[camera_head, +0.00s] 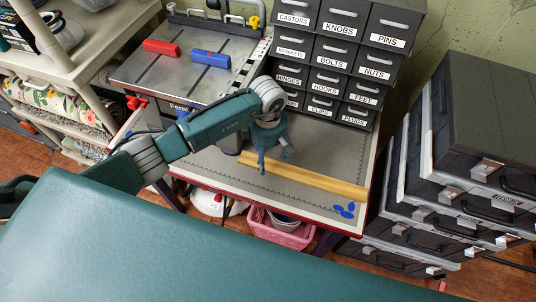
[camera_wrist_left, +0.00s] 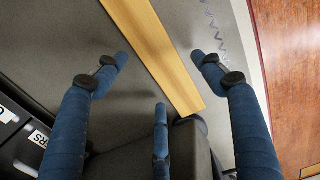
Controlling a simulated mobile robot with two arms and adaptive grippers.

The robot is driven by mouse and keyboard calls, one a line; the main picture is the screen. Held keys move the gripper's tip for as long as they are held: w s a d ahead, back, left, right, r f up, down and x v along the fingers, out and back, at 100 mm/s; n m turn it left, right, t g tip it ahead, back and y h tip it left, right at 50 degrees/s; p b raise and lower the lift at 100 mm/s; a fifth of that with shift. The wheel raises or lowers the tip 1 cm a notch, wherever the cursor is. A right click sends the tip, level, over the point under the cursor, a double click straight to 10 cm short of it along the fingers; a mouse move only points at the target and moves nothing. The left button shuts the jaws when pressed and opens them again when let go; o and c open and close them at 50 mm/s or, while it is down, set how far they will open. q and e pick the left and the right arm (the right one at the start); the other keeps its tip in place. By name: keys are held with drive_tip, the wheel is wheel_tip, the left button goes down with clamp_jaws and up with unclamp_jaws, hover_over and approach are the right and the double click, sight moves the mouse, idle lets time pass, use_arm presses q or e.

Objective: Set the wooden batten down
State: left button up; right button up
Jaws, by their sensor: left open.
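The wooden batten (camera_head: 318,184) is a long, pale yellow-brown strip. It lies on the grey top of the workbench (camera_head: 226,176), in front of the labelled drawer cabinet. My left gripper (camera_head: 272,164) is above the batten's left part, with its blue fingers pointing down. In the left wrist view the batten (camera_wrist_left: 150,45) runs diagonally between the spread fingers of the left gripper (camera_wrist_left: 159,62), with gaps visible on both sides. The gripper is open and holds nothing. My right gripper is not in view.
The drawer cabinet (camera_head: 338,50) stands behind the batten. Stacked dark cases (camera_head: 450,190) stand to the right. Blue pieces (camera_head: 344,210) lie near the bench's right corner. A red block (camera_head: 162,48) and a blue block (camera_head: 210,59) lie on the machine table (camera_head: 160,75) at the back left.

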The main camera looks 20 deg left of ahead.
use_arm(q)
drive_tip(key=shift+r+p, duration=0.5)
drive_tip(key=shift+r, duration=0.3)
drive_tip(key=shift+w+r+b, duration=0.15)
drive_tip(key=shift+r+b, duration=0.4)
drive_tip(key=shift+b, duration=0.25)
wheel_tip(320, 180, up, 10)
drive_tip(key=b, duration=0.2)
drive_tip(key=shift+b, duration=0.3)
drive_tip(key=shift+s, duration=0.2)
